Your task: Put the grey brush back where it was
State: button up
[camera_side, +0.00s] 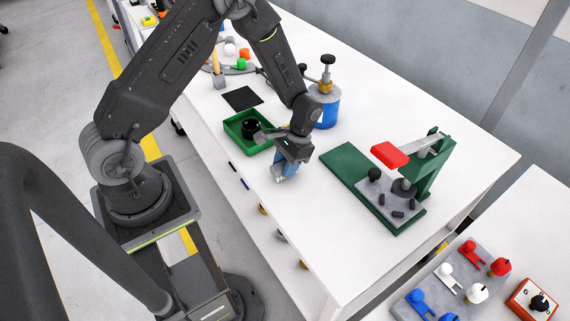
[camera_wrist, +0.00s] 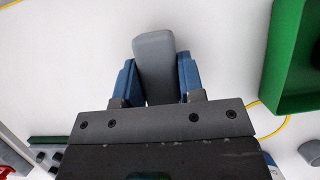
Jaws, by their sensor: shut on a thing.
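My gripper (camera_side: 284,168) is above the white table, between the green tray and the green press. In the wrist view its blue fingers (camera_wrist: 157,78) are shut on a grey block-shaped piece, which I take to be the grey brush (camera_wrist: 154,50). It sticks out past the fingertips; its lower end is hidden by the gripper body. No bristles show. In the side view the held piece is mostly hidden by the fingers.
A green tray (camera_side: 236,131) with a black round part (camera_side: 250,127) is left of my gripper. A green press (camera_side: 345,164) with a red handle (camera_side: 389,155) stands right. A blue dispenser (camera_side: 327,108) is behind.

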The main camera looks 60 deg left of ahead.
jog(key=shift+f, duration=0.15)
jog(key=o, duration=0.9)
jog(key=v, duration=1.2)
jog(key=s+d+r+t, duration=0.1)
jog(key=s+r+t, duration=0.15)
jog(key=r, duration=0.45)
jog(key=s+d+r+t, duration=0.15)
jog(key=s+r, duration=0.25)
jog(key=r, duration=0.4)
jog(key=shift+s+d+r+t, duration=0.35)
jog(key=shift+s+r+t, duration=0.7)
jog(key=shift+s, duration=1.05)
jog(key=shift+s+d+r+t, duration=0.35)
jog(key=shift+s+r+t, duration=0.7)
jog(key=shift+s, duration=1.1)
jog(key=shift+s+d+r+t, duration=0.35)
jog(key=shift+s+r+t, duration=0.7)
jog(key=shift+s, duration=1.05)
